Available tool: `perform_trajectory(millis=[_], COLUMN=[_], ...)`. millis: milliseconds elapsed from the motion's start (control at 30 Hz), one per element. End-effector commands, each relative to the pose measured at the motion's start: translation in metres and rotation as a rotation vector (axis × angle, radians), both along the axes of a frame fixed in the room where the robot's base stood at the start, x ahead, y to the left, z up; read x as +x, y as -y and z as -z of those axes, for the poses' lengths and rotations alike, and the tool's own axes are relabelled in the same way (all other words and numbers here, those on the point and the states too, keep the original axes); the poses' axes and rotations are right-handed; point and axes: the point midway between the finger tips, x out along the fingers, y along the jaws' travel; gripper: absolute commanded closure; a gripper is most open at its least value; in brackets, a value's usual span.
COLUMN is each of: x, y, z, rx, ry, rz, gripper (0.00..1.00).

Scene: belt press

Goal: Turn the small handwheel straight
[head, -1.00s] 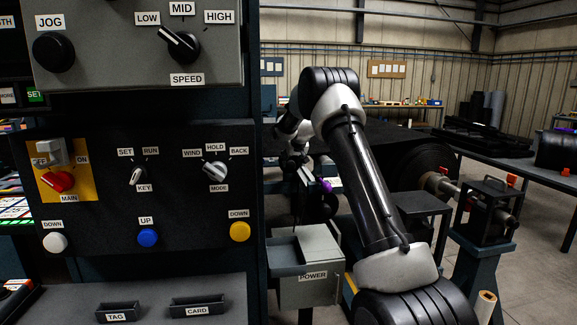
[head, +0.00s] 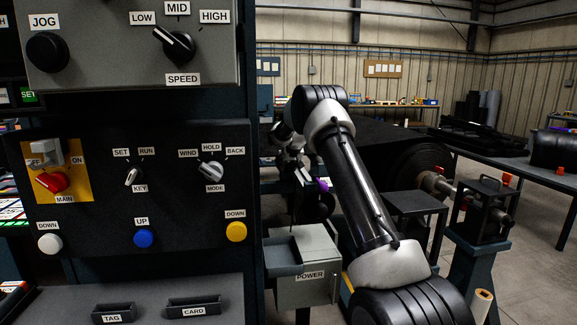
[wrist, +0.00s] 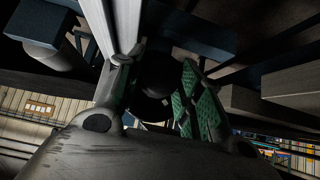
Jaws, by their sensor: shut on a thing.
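My gripper (wrist: 152,92) fills the middle of the wrist view, with a finger on each side and green pads on the right one. It is shut on a dark, rounded thing (wrist: 156,72), which I take to be the small handwheel. It is too dark to make out its rim or its angle. In the head view my gripper (head: 303,176) is small, beyond the edge of the control panel, beside a purple spot (head: 323,185). The wheel cannot be told apart from the dark parts there.
The control panel (head: 100,220) with knobs and buttons stands close at the left. A grey box marked POWER (head: 315,262) sits below my arm. A large black roll (head: 415,165) on a shaft and its stand (head: 485,215) are at the right. Open floor lies at far right.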

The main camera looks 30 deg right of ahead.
Motion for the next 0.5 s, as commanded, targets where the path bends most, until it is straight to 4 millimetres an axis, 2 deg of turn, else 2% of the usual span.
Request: perform_trajectory(millis=[267, 500], x=[0.0001, -0.0002], y=[0.0009, 0.0033], z=[-0.0007, -0.0009], rx=[0.058, 0.203], ry=[0.018, 0.061], rz=[0.002, 0.002], gripper=[0.87, 0.87])
